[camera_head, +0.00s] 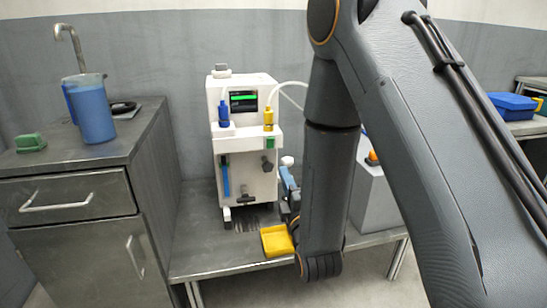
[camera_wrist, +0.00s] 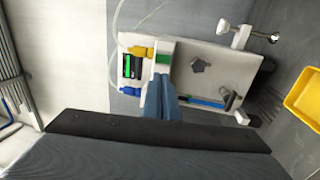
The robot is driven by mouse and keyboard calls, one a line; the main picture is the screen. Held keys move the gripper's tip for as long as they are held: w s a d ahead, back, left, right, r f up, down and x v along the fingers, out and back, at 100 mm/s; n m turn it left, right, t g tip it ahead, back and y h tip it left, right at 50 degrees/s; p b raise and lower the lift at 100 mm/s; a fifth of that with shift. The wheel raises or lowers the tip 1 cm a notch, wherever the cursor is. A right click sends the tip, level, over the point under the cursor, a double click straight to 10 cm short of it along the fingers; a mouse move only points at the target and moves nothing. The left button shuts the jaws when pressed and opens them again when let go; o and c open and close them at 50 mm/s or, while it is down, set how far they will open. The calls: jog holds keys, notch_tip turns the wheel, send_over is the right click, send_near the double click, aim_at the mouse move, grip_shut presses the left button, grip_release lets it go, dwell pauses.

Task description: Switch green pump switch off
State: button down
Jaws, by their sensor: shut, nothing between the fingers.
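The white pump machine (camera_head: 241,190) stands upright on a low metal bench. The green pump switch (camera_head: 270,143) is a small block on its front, below the yellow-capped bottle (camera_head: 268,118). In the wrist view the machine (camera_wrist: 212,65) appears turned on its side, and the green switch (camera_wrist: 163,59) shows just beyond my fingertips. My gripper (camera_wrist: 161,82) is shut and empty, its blue fingers pointing at the machine's front close to the switch. I cannot tell whether they touch it. My arm hides part of the bench to the right of the machine.
A yellow tray (camera_head: 276,241) lies at the bench's front edge. A metal cabinet (camera_head: 70,200) with a blue jug (camera_head: 94,110) stands at the left. A blue bottle (camera_head: 223,116) sits left of the yellow one, and a white tube runs from the machine.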

aim_at(271, 141)
dwell(0.3)
jog(key=b+x, duration=0.2)
jog(key=x, duration=1.2)
